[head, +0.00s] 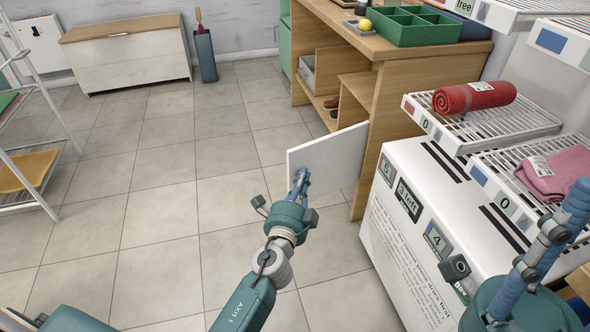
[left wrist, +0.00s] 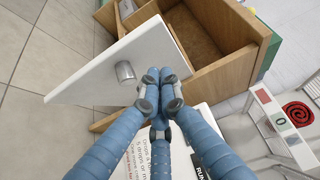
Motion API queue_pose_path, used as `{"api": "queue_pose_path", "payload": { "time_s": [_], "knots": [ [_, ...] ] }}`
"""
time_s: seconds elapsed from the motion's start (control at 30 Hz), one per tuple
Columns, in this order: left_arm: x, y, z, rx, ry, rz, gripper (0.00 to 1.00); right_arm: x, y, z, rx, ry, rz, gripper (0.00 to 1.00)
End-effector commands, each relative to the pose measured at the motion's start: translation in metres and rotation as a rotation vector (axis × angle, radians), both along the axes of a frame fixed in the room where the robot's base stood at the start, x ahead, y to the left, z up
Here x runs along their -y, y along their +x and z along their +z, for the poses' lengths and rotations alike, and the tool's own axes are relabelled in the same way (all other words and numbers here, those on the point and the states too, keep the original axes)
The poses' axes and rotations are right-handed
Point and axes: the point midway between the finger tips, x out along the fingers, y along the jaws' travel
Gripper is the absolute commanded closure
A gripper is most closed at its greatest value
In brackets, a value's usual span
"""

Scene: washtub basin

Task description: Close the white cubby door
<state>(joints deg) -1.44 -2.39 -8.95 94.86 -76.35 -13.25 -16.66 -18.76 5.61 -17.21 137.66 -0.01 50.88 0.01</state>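The white cubby door (head: 336,152) stands swung out from the wooden cubby unit (head: 385,85), its edge meeting the upright at the right. In the left wrist view the door (left wrist: 85,82) carries a round metal knob (left wrist: 125,71) on its face. My left gripper (head: 300,178) is at the door's near side; its blue fingers (left wrist: 160,90) are closed together beside the door, right of the knob, with nothing seen between them. Whether they touch the door I cannot tell. My right gripper (head: 555,235) is at the lower right, partly cut off, away from the door.
A white machine (head: 410,230) with wire racks stands close right of the door; a red towel roll (head: 474,96) and a pink cloth (head: 556,172) lie on the racks. Shoes (head: 332,104) sit in an open compartment. Tiled floor (head: 160,205) left of the door is clear.

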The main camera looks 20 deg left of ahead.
Motion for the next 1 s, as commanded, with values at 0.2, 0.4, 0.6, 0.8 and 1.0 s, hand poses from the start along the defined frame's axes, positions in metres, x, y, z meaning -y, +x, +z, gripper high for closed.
{"api": "queue_pose_path", "payload": {
  "time_s": [0.2, 0.4, 0.6, 0.8, 1.0],
  "knots": [
    [-0.024, 0.019, -0.001, 0.0, 0.002, 0.0, 1.0, 0.0, -0.001, 0.0, -0.003, 0.0, 0.001, 0.6],
    [-0.03, 0.024, -0.001, 0.0, 0.0, 0.0, 1.0, 0.0, -0.001, 0.0, -0.003, 0.0, 0.001, 0.6],
    [-0.03, 0.023, -0.001, -0.001, 0.0, 0.0, 1.0, 0.0, 0.0, 0.0, -0.004, 0.001, 0.001, 0.6],
    [-0.032, 0.025, -0.001, 0.0, 0.002, -0.006, 1.0, 0.0, 0.0, -0.001, -0.004, 0.001, 0.001, 0.6],
    [-0.046, 0.033, 0.0, 0.0, 0.008, -0.049, 1.0, 0.0, 0.0, -0.002, -0.006, 0.0, 0.001, 0.6]
  ]
}}
